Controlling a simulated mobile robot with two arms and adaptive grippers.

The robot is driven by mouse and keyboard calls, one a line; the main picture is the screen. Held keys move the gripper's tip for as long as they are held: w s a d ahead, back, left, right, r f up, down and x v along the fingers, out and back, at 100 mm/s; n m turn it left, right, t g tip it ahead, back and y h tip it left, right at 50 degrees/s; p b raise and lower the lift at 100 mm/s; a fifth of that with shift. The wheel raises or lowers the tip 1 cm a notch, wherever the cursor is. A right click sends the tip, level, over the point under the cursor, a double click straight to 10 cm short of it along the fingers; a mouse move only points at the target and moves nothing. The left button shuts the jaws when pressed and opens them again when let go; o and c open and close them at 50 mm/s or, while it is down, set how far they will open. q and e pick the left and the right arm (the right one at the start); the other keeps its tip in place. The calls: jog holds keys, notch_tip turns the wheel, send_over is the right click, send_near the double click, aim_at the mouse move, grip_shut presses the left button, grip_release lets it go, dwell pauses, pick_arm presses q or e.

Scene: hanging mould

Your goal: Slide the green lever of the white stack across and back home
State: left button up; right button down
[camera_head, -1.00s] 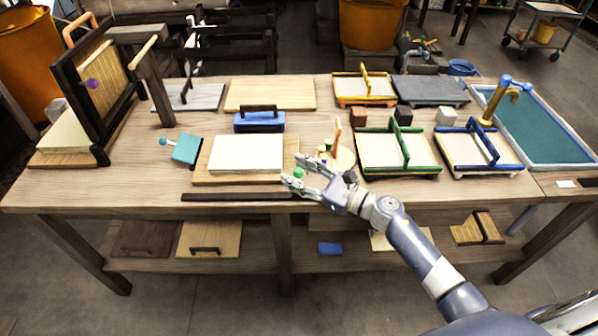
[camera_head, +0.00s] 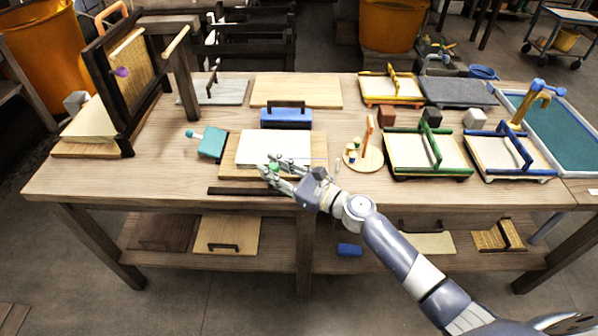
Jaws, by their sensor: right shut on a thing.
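The white stack (camera_head: 285,142) is a flat white block on a tan wooden board (camera_head: 230,168) near the front middle of the table. My right gripper (camera_head: 269,171) is at the front edge of the stack, left of its middle. It is shut on the green lever (camera_head: 273,167), of which only a small green part shows between the fingers. The fingers and wrist hide the front right part of the stack and board. My left gripper is not in view.
A dark strip (camera_head: 232,190) lies along the table's front edge. Left of the stack is a teal block (camera_head: 211,142); behind it is a blue block (camera_head: 286,117). A round wooden stand (camera_head: 364,159) and a green-framed tray (camera_head: 410,152) are on the right.

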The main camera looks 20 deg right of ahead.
jog(key=a, duration=0.1)
jog(key=w+a, duration=0.1)
jog(key=a, duration=0.3)
jog(key=shift+w+a, duration=0.25)
jog(key=shift+w, duration=0.05)
jog(key=a, duration=0.2)
jog(key=w+a, duration=0.1)
jog(key=a, duration=0.2)
jog(key=w+a+b, duration=0.1)
jog(key=a, duration=0.1)
jog(key=shift+w+a, duration=0.1)
jog(key=shift+a, duration=0.45)
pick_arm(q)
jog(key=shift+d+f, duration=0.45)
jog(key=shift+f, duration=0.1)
pick_arm(e)
jog(key=shift+a+r, duration=0.1)
jog(key=shift+a, duration=0.05)
jog(key=c, duration=1.6)
grip_release()
jog(key=o, duration=0.3)
jog(key=shift+w+a, duration=0.1)
jog(key=shift+a, duration=0.05)
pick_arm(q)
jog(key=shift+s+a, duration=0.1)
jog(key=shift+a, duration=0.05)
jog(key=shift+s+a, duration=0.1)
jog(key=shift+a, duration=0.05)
